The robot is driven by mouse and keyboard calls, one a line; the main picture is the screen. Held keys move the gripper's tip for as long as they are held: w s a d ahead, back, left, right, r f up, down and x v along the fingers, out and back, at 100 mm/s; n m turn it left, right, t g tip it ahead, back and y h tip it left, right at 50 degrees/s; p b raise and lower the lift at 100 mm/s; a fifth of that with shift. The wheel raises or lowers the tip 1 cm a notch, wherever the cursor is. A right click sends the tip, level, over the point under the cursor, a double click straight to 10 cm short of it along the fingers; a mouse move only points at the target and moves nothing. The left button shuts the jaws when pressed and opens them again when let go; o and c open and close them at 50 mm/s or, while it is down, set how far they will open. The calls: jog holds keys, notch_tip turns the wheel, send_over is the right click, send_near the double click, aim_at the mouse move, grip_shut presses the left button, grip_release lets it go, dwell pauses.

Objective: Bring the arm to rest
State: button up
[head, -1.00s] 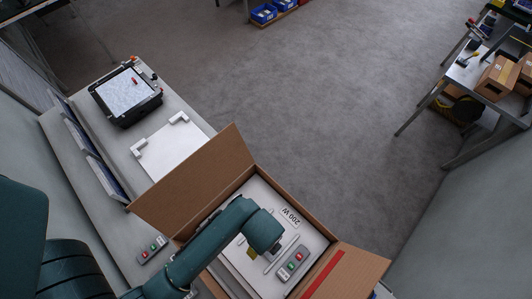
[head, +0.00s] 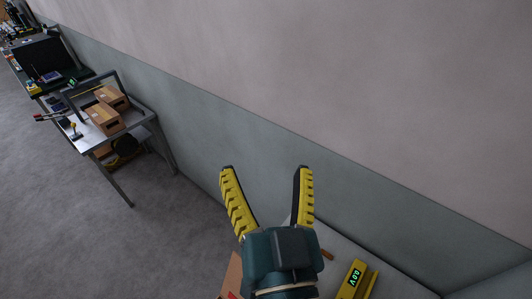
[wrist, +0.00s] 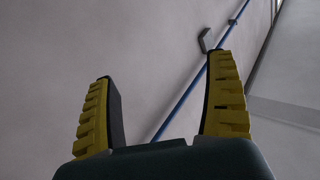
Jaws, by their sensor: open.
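My gripper (head: 266,175) shows in the lower middle of the head view, with two yellow ribbed fingers spread apart in front of the wall. It is open, and nothing is between the fingers. In the wrist view my gripper (wrist: 158,75) is also open and empty, facing a plain wall with a blue line and a small grey hook-like piece beyond the fingers.
A metal table (head: 90,138) with cardboard boxes (head: 106,118) stands at the left. A bench corner (head: 395,287) with a yellow meter (head: 352,280) reading 0.0V lies at the lower right. A brown cardboard flap (head: 232,275) shows below my gripper. The floor at left is clear.

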jog(key=s+d+r+n+t+h, duration=0.1)
jog(key=s+d+r+t+h, duration=0.1)
jog(key=r, duration=0.5)
jog(key=s+d, duration=0.1)
jog(key=d, duration=0.1)
jog(key=shift+d+r+t, duration=0.35)
jog(key=shift+t, duration=0.05)
jog(key=shift+s, duration=0.1)
notch_tip(320, 180, up, 7)
jog(key=p, duration=0.7)
jog(key=shift+r, duration=0.2)
